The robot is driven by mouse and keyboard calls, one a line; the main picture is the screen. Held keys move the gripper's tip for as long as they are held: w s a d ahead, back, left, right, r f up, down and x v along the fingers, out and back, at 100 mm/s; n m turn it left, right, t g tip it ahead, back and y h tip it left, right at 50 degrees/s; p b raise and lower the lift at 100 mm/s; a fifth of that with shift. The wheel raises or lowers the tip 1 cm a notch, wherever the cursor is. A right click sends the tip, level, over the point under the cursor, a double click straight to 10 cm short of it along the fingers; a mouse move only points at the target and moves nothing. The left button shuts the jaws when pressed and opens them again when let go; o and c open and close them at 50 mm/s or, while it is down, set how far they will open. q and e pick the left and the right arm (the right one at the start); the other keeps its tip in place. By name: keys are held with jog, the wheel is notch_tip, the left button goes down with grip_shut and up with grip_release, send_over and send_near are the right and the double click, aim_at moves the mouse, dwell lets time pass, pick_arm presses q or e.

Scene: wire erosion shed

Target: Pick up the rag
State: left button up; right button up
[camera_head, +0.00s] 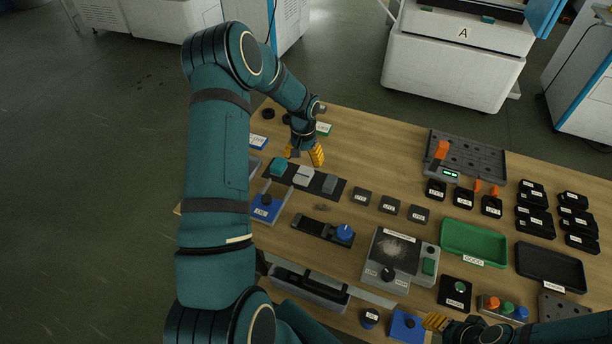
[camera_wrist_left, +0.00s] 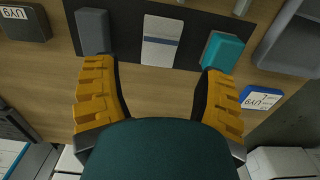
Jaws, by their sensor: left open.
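No piece is labelled as the rag. A flat white piece with a blue-grey stripe (camera_head: 303,177) looks most like a folded cloth; it lies on a black strip (camera_head: 316,183) between a teal block (camera_head: 280,167) and a grey block (camera_head: 330,185). My left gripper (camera_head: 304,156) is open and empty, above the table just behind the strip. In the left wrist view, the white piece (camera_wrist_left: 162,42) lies ahead between the open fingers (camera_wrist_left: 155,68), apart from them. My right gripper (camera_head: 436,321) is low at the right; its opening is unclear.
A device with a blue knob (camera_head: 324,231) is in front. A green tray (camera_head: 473,243) stands farther right. Bare wood shows behind the strip.

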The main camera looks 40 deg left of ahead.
aim_at(304, 173)
pick_arm(q)
notch_tip(304, 173, down, 8)
jog(key=shift+w+f+b, duration=0.15)
jog(key=shift+f+b, duration=0.05)
jog(key=shift+b, duration=0.2)
jog(key=c, duration=0.9)
